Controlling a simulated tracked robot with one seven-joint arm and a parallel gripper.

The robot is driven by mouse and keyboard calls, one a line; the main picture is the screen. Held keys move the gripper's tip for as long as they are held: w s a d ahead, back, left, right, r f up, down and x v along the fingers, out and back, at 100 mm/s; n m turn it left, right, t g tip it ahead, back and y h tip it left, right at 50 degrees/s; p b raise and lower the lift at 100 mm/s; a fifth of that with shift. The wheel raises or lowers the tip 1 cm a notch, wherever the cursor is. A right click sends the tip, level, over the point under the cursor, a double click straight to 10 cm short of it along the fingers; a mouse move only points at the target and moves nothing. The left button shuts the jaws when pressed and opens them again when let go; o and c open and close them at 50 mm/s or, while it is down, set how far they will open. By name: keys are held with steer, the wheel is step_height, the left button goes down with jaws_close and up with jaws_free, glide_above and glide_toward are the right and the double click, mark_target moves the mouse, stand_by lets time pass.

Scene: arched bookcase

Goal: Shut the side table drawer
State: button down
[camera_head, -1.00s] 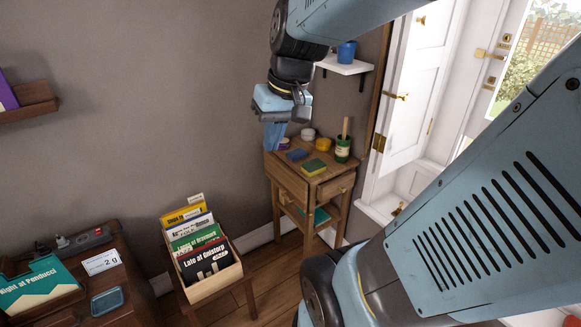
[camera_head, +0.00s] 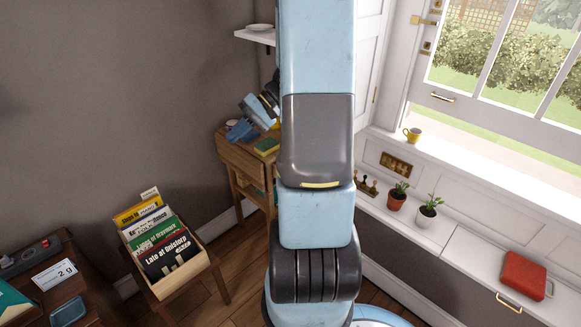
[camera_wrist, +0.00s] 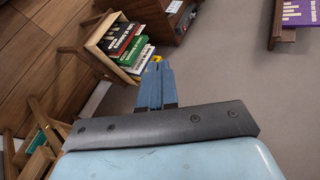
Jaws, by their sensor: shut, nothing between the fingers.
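The wooden side table (camera_head: 240,160) stands by the wall behind my arm in the head view. In the wrist view the fingers (camera_wrist: 155,72) are together and empty. Wooden legs, apparently the side table's (camera_wrist: 45,125), show at the lower left there.
A green-yellow sponge (camera_head: 267,146) lies on the tabletop. A record crate (camera_head: 168,250) on a stand is at the left front. A white wall shelf (camera_head: 256,36) hangs above the table. Potted plants (camera_head: 397,198) and a red box (camera_head: 523,275) are on the window bench at right.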

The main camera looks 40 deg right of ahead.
steer(key=w+d+f+m+t, duration=0.2)
steer(key=d+f+m+t, duration=0.55)
steer(key=d+f, duration=0.8)
steer(key=s+d+f+m+t+h, duration=0.35)
steer(key=d+f+h, duration=0.2)
steer(key=f, duration=0.25)
steer(key=s+d+f+m+t+h, duration=0.2)
steer(key=s+d+f+t+h, duration=0.15)
steer(key=d+f, duration=0.4)
steer(key=w+a, duration=0.1)
steer(key=w, duration=1.2)
steer(key=shift+w+f+t, duration=0.25)
steer(key=shift+t, duration=0.1)
